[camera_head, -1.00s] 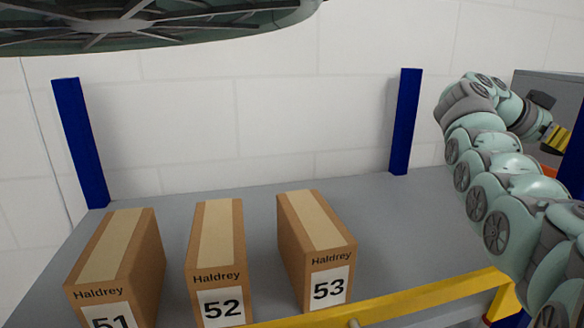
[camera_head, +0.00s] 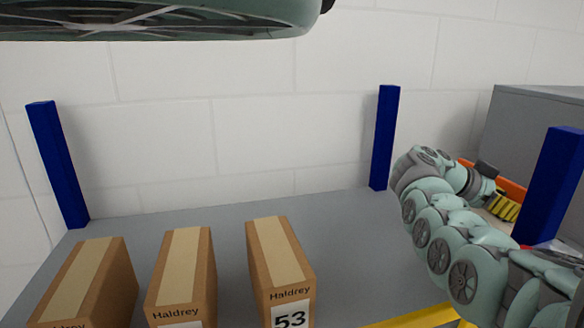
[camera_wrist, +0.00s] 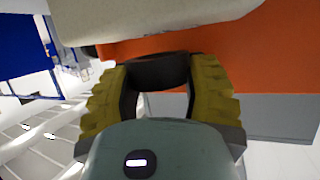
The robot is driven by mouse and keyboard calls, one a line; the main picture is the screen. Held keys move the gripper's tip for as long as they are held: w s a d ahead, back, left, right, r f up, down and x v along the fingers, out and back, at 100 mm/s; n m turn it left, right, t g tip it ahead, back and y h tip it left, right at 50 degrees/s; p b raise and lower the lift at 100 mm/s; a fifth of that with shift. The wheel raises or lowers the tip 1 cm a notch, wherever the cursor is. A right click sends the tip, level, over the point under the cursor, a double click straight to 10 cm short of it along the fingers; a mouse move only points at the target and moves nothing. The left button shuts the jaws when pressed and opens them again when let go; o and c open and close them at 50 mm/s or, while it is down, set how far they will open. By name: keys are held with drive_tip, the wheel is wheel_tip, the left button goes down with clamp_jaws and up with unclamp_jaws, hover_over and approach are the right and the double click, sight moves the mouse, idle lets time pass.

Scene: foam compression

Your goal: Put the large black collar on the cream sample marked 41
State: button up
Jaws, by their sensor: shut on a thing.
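My gripper (camera_wrist: 160,82) is shut on the large black collar (camera_wrist: 162,72), a dark ring held between its two yellow ribbed fingers in the wrist view. In the head view my gripper (camera_head: 505,207) is at the right, beside the blue post, and the collar cannot be made out there. A cream block (camera_wrist: 150,18) fills the top of the wrist view, just beyond the collar. No number shows on it, so I cannot tell whether it is sample 41. Whether the collar touches it is unclear.
Three brown Haldrey boxes stand on the grey shelf (camera_head: 345,230); one is marked 53 (camera_head: 275,245). Blue posts (camera_head: 385,140) (camera_head: 550,190) and a yellow rail (camera_head: 415,317) bound it. An orange surface (camera_wrist: 240,55) lies behind the collar. A grey cabinet (camera_head: 535,125) stands at right.

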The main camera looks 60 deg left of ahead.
drive_tip(key=shift+f, duration=0.85)
drive_tip(key=shift+f, duration=0.15)
drive_tip(key=o, duration=1.1)
drive_tip(key=shift+r, duration=0.2)
drive_tip(key=b+v, duration=0.3)
drive_tip(key=v, duration=0.3)
drive_tip(key=shift+s+a+f, duration=0.1)
drive_tip(key=shift+s+a, duration=0.05)
drive_tip(key=shift+a, duration=0.1)
drive_tip(key=shift+s+a+r, duration=0.2)
drive_tip(key=shift+s+r, duration=0.2)
